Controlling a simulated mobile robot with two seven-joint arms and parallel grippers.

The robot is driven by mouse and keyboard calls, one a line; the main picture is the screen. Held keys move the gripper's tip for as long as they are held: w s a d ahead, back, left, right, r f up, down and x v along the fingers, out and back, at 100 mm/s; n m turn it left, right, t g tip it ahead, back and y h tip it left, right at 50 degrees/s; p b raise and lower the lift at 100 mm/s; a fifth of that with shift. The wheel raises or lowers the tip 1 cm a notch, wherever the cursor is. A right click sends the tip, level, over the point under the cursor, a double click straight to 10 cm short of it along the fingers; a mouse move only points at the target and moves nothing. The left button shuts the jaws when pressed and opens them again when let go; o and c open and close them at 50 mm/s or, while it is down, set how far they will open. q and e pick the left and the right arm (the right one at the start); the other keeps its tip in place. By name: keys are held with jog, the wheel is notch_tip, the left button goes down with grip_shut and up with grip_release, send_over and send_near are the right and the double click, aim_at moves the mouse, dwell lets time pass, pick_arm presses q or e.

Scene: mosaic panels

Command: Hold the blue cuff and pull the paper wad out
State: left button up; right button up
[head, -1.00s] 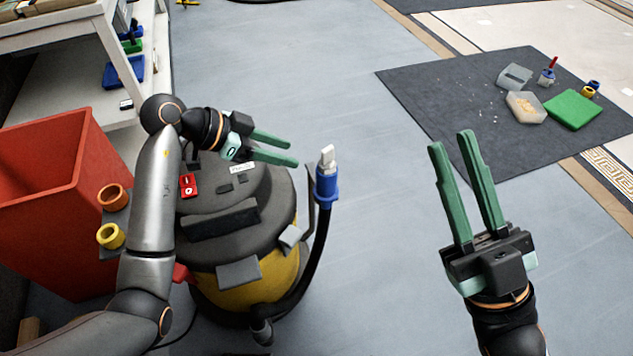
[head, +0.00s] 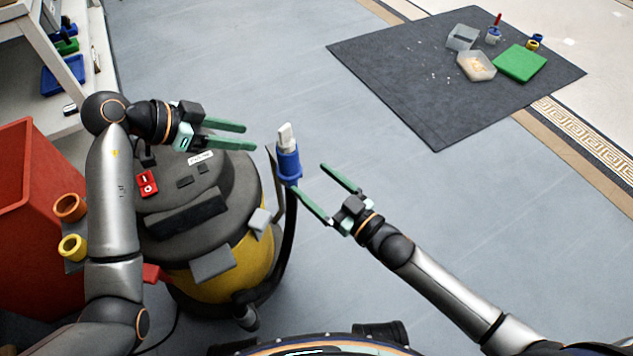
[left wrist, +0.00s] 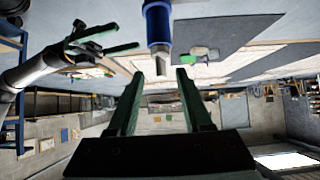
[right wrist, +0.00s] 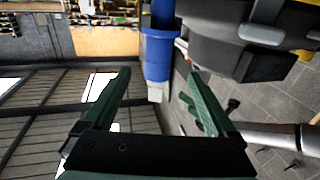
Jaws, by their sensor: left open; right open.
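The blue cuff (head: 288,163) sits on the upper end of an upright black hose, with the white paper wad (head: 286,136) sticking out of its top. My left gripper (head: 250,135) is open and apart from them, to the left of the wad. My right gripper (head: 313,194) is open, to the right of the cuff and slightly lower. In the left wrist view the cuff (left wrist: 158,24) and wad (left wrist: 161,69) show beyond the fingertips. In the right wrist view the cuff (right wrist: 158,45) and wad (right wrist: 158,92) lie beyond and between the open fingers.
A yellow and black vacuum (head: 205,215) stands below my left arm, beside a red bin (head: 25,215). A dark mat (head: 400,75) with a green box (head: 520,63) and several small items lies at the upper right. The floor between is clear.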

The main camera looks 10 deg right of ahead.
aim_at(278, 153)
jog(key=x, duration=0.8)
jog(key=f+x, duration=0.1)
jog(key=x, duration=0.3)
jog(key=shift+w, duration=0.35)
grip_shut()
dwell(0.4)
